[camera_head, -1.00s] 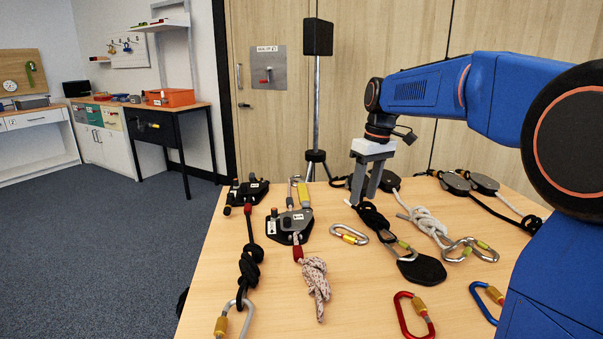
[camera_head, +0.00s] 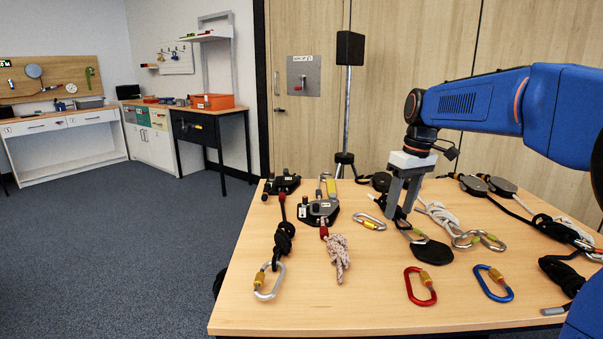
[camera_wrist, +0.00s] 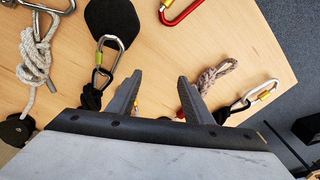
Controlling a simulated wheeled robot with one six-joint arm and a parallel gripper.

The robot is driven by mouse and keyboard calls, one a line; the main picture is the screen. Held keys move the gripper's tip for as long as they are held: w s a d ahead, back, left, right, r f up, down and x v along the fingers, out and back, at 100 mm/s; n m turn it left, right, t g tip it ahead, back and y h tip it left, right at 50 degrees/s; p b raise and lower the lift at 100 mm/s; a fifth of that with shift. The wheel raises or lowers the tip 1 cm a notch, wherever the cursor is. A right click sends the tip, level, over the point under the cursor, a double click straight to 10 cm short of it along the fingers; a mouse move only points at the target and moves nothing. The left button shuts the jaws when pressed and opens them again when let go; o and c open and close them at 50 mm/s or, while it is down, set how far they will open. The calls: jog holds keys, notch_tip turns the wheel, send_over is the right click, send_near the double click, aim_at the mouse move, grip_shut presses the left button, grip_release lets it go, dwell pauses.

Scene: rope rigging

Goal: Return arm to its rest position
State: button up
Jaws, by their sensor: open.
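My blue arm (camera_head: 480,105) reaches in from the right over the wooden table (camera_head: 330,307). My gripper (camera_head: 400,212) points down above the middle of the table, with its two grey fingers apart. In the wrist view my gripper (camera_wrist: 160,82) is open with nothing gripped between the fingers. Below it lie a black rope with a silver carabiner (camera_wrist: 107,58) and a black pad (camera_wrist: 112,20). In the head view the fingers partly hide the black rope, and I cannot tell whether they touch it.
Left on the table are black devices (camera_head: 318,210) with knotted ropes. A red carabiner (camera_head: 420,287) and a blue carabiner (camera_head: 494,284) lie near the front. White rope (camera_head: 440,217) lies right of my gripper. A speaker stand (camera_head: 348,105) rises behind. Floor at left is open.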

jog(key=s+d+f+m+t, duration=0.1)
jog(key=s+f, duration=0.3)
jog(key=s, duration=0.6)
jog(key=s+d+f+m+t+h, duration=0.1)
jog(key=s+f+m+t, duration=0.1)
jog(key=s, duration=0.9)
jog(key=s+d+f+m+t, duration=0.1)
jog(key=s+f+m, duration=0.2)
jog(key=s+f, duration=0.4)
jog(key=s, duration=0.3)
jog(key=shift+s+d, duration=0.15)
jog(key=shift+s, duration=0.25)
